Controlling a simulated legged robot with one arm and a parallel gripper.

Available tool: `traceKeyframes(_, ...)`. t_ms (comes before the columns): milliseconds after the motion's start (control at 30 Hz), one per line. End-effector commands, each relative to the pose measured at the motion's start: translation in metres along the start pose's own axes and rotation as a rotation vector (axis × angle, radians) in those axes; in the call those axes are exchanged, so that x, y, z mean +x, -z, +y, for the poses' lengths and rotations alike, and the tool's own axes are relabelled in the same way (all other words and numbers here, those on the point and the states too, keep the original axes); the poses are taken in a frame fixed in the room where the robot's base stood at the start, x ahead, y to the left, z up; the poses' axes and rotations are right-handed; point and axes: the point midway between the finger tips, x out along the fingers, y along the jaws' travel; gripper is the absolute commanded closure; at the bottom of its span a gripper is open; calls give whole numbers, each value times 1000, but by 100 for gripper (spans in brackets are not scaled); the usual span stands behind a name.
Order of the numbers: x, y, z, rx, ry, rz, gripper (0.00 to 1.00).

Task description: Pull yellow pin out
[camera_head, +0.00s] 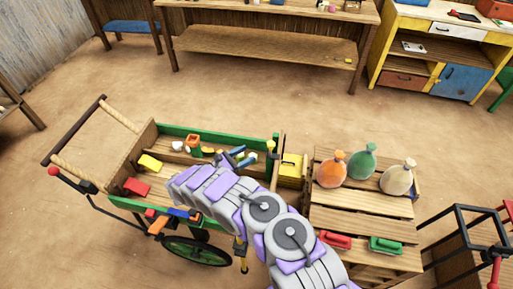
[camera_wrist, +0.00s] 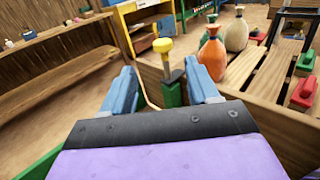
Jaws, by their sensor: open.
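The yellow pin (camera_wrist: 163,46) stands upright with its round yellow head above a green post (camera_wrist: 172,93) at the cart's corner. In the head view, the pin (camera_head: 271,146) is at the right end of the cart's green side board. My gripper (camera_wrist: 160,70) is open, with one blue finger left and one right of the pin's line in the wrist view. The pin lies beyond the fingertips, and I cannot tell the exact gap. In the head view, my gripper (camera_head: 238,157) is left of the pin, over the cart.
The wooden cart (camera_head: 147,137) holds red and yellow blocks and small items. To the right, a slatted pallet (camera_head: 365,205) carries orange, green and cream sacks plus red and green tools. A workbench (camera_head: 270,50) stands behind. Open floor lies between cart and bench.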

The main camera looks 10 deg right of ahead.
Motion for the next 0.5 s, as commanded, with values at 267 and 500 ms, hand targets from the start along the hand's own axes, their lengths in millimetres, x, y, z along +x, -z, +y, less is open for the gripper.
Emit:
traceKeyframes(267, -40, 0, 1, 1, -2, 2, 40)
traceKeyframes(500, -47, 0, 1, 0, 0, 0, 40)
